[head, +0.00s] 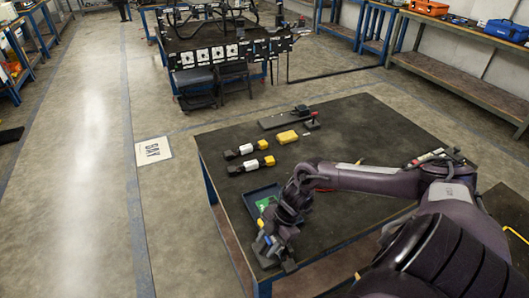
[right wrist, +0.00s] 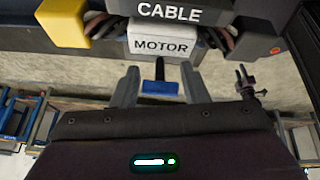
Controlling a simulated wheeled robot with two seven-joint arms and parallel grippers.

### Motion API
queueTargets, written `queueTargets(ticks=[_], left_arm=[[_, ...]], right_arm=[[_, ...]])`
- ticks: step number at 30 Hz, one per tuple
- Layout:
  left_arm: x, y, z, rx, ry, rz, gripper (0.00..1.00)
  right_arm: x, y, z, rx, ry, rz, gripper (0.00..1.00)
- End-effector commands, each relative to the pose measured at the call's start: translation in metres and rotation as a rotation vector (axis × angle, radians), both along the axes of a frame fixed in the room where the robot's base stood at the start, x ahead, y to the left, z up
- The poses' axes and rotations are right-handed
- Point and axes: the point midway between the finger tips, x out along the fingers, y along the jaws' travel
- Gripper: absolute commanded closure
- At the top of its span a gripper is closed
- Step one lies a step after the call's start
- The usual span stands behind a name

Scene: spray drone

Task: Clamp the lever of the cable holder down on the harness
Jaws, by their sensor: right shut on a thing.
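My right gripper (head: 270,238) is at the near-left corner of the table. In the right wrist view its fingers (right wrist: 158,80) stand on both sides of the blue lever (right wrist: 160,88) and are shut on it. I cannot tell how far down the lever is. My left gripper is not in view.
A blue tray (head: 252,193) with a green board lies beside my right forearm. Two cable sets (head: 250,148) (head: 251,165), a yellow block (head: 287,137) and a dark fixture (head: 288,118) lie farther back. The table's right back part is clear.

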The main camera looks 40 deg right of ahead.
Motion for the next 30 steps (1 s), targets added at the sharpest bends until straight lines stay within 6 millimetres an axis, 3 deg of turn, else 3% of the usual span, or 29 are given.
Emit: queueTargets(ticks=[9, 24, 25, 30], left_arm=[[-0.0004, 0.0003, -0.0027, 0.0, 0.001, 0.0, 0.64], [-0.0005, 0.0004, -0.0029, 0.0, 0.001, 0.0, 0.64], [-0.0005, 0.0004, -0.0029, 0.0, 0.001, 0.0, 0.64], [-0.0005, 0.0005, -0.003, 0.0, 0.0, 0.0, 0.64]], right_arm=[[-0.0002, -0.0064, -0.0026, 0.114, -0.039, -0.003, 0.82], [-0.0004, -0.0071, -0.0027, 0.133, -0.045, -0.003, 0.82], [-0.0004, -0.007, -0.0027, 0.133, -0.045, -0.003, 0.57], [-0.0009, -0.0067, -0.0031, 0.133, -0.044, -0.002, 0.39]])
